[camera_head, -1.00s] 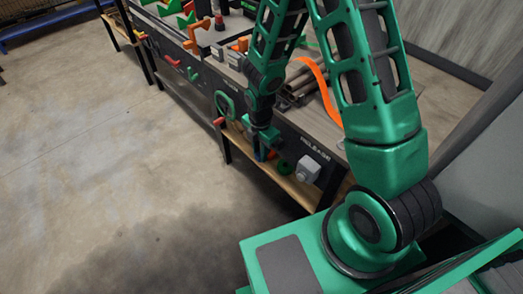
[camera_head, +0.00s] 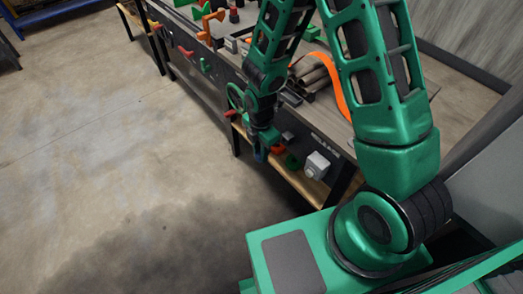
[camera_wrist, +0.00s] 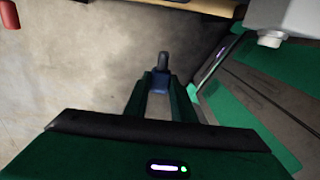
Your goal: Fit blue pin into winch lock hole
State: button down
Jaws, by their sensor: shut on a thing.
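My gripper (camera_head: 262,147) hangs at the front of the workbench, low beside its front panel. In the wrist view, my gripper's two green fingers (camera_wrist: 160,100) are shut on the blue pin (camera_wrist: 160,78), whose dark grey end points away from the fingers. In the head view only a small blue patch of the pin (camera_head: 260,155) shows below the fingers. The winch's green wheel (camera_head: 236,94) is on the front panel, left of my gripper. A red handle (camera_head: 232,113) sits below the wheel. I cannot make out the lock hole; the pin is clear of the panel in the wrist view.
A pale grey box (camera_head: 316,165) with a knob sticks out right of my gripper, under the RELEASE lettering. Orange-red and green items (camera_head: 292,161) lie close by. A wooden shelf (camera_head: 300,183) runs below the panel. The floor (camera_head: 130,170) left of the bench is open.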

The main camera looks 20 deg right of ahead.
dwell(0.3)
jog(key=w+a, duration=0.4)
jog(key=w, duration=0.7)
jog(key=shift+a, duration=0.15)
jog(key=shift+w, duration=0.15)
jog(key=shift+w+d, duration=0.3)
jog(key=shift+d, duration=0.45)
jog(key=shift+w+d, duration=0.3)
jog(key=shift+d, duration=0.45)
jog(key=shift+w+d, duration=0.3)
jog(key=shift+d, duration=0.45)
jog(key=shift+w+d, duration=0.25)
jog(key=shift+d, duration=0.4)
jog(key=shift+w+d, duration=0.25)
jog(key=shift+d, duration=0.35)
jog(key=shift+w+d, duration=0.25)
jog(key=shift+d, duration=0.4)
dwell(0.4)
jog(key=c, duration=1.4)
grip_release()
jog(key=shift+c, duration=0.2)
notch_tip(320, 180, up, 11)
jog(key=shift+f, duration=0.15)
